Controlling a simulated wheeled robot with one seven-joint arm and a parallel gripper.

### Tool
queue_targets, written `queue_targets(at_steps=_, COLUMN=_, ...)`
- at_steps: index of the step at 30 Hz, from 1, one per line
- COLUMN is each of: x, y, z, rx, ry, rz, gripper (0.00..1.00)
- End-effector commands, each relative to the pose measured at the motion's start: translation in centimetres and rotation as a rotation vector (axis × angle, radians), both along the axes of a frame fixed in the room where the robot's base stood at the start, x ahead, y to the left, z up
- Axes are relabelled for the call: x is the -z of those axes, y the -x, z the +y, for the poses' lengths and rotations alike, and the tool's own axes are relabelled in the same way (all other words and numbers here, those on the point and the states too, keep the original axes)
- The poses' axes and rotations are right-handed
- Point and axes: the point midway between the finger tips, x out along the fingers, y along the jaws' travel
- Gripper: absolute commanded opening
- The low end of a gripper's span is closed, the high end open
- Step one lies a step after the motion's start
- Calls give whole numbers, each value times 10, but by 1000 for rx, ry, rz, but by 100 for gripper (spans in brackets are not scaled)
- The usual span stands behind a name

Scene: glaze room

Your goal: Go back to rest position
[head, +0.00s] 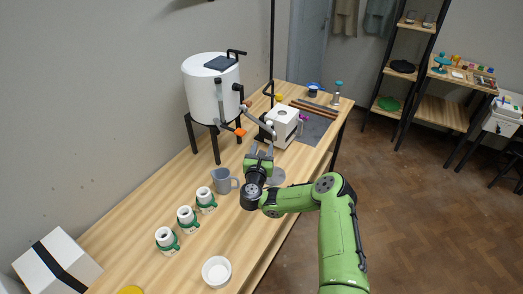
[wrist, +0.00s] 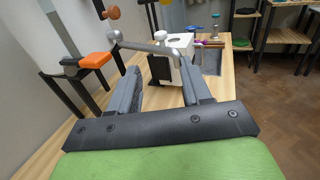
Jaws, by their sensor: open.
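My gripper (head: 262,149) is at the end of my green arm, over the wooden table (head: 150,220). In the wrist view my gripper (wrist: 160,78) has its two grey fingers apart, with nothing seen held between them. It points toward a metal lever (wrist: 140,46) with a white knob, which is ahead of the fingers; I cannot tell whether they touch. Beyond it stands a white box-shaped device (head: 282,126), also in the wrist view (wrist: 181,42).
A white tank (head: 212,95) on black legs, with an orange handle (head: 240,132), stands left of my gripper. A grey pitcher (head: 222,182), several white-and-green cups (head: 187,217) and a white bowl (head: 216,270) stand nearer. The floor (head: 420,220) at right is clear.

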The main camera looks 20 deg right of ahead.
Motion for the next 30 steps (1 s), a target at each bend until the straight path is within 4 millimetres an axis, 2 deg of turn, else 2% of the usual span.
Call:
queue_targets(at_steps=5, x=0, y=0, z=1, rx=-2, ry=1, rz=0, gripper=48)
queue_targets(at_steps=8, x=-16, y=-6, z=14, rx=-60, ry=61, rz=-6, gripper=48)
queue_targets(at_steps=11, x=-61, y=-17, z=61, rx=-247, ry=281, rz=-16, gripper=48)
queue_targets(at_steps=12, x=-83, y=-18, z=89, rx=-350, ry=416, rz=-20, gripper=48)
queue_targets(at_steps=14, x=-112, y=-13, z=134, rx=-507, ry=655, rz=-18, gripper=48)
queue_targets(at_steps=15, x=-126, y=-5, z=161, rx=-603, ry=819, rz=-13, gripper=48)
queue_targets(at_steps=18, x=-147, y=26, z=214, rx=-805, ry=1225, rz=10, gripper=48)
queue_targets(at_steps=21, x=-154, y=65, z=243, rx=-961, ry=1618, rz=58, gripper=48)
queue_targets(at_steps=23, x=-155, y=91, z=247, rx=-1036, ry=1842, rz=104, gripper=48)
queue_targets(at_steps=26, x=-159, y=137, z=236, rx=-1137, ry=2178, rz=205, gripper=48)
queue_targets(at_steps=30, x=-167, y=210, z=196, rx=-1257, ry=2547, rz=398, gripper=48)
